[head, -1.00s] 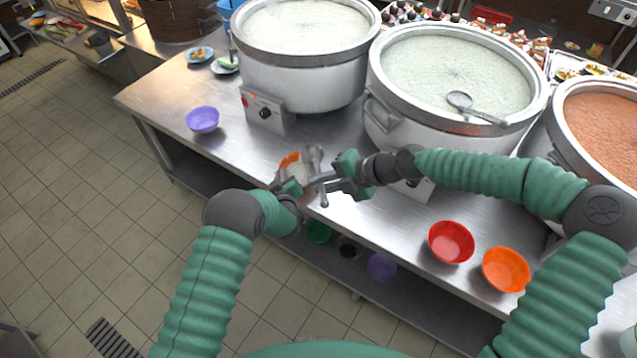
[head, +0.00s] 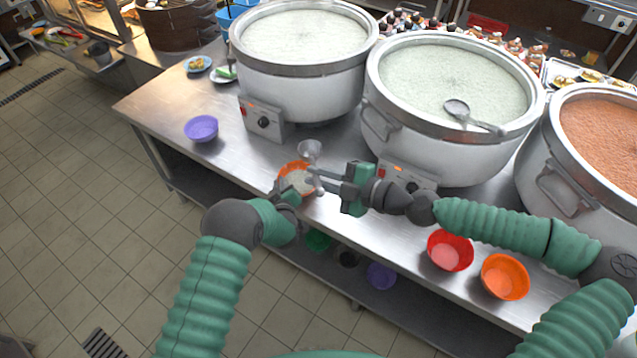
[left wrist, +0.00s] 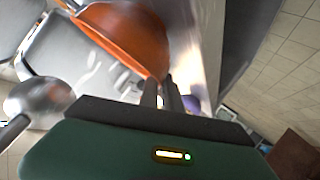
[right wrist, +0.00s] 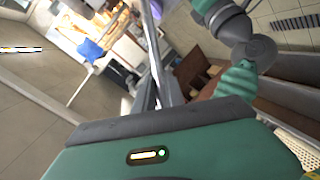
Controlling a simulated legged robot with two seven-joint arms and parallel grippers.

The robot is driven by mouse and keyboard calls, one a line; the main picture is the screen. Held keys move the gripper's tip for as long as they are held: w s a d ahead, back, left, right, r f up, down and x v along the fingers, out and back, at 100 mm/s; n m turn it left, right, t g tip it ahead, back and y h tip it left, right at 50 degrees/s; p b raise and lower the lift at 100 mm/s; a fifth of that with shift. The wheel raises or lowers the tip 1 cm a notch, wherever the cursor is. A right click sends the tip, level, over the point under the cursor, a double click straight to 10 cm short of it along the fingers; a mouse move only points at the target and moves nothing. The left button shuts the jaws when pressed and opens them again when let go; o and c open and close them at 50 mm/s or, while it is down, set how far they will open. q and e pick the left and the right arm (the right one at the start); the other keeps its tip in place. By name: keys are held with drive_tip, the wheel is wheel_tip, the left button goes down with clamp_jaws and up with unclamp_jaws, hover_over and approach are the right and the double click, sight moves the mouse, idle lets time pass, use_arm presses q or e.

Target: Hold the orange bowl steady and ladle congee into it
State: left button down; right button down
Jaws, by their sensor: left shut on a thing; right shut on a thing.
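The orange bowl (head: 284,181) is at the counter's front edge, with pale congee (head: 301,181) visible inside. My left gripper (head: 290,191) is shut on its near rim; in the left wrist view the bowl (left wrist: 130,35) fills the top, beyond the fingers (left wrist: 163,98). I cannot tell whether the bowl touches the counter. My right gripper (head: 326,178) is shut on the ladle, right of the bowl. The ladle's cup (head: 310,150) is just beyond the bowl's far rim; the cup also shows in the left wrist view (left wrist: 40,97). The right wrist view shows the handle (right wrist: 152,45).
The left congee pot (head: 305,85) and middle pot (head: 450,145) stand behind; another ladle (head: 470,115) lies in the middle pot. A reddish-filled pot (head: 560,185) is right. Red (head: 450,251) and orange (head: 505,277) bowls sit front right, a purple bowl (head: 201,128) left.

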use_arm(q)
drive_tip(key=c, duration=1.5)
unclamp_jaws()
drive_tip(key=v, duration=1.1)
drive_tip(key=shift+s+d, duration=0.15)
drive_tip(key=shift+s, duration=0.25)
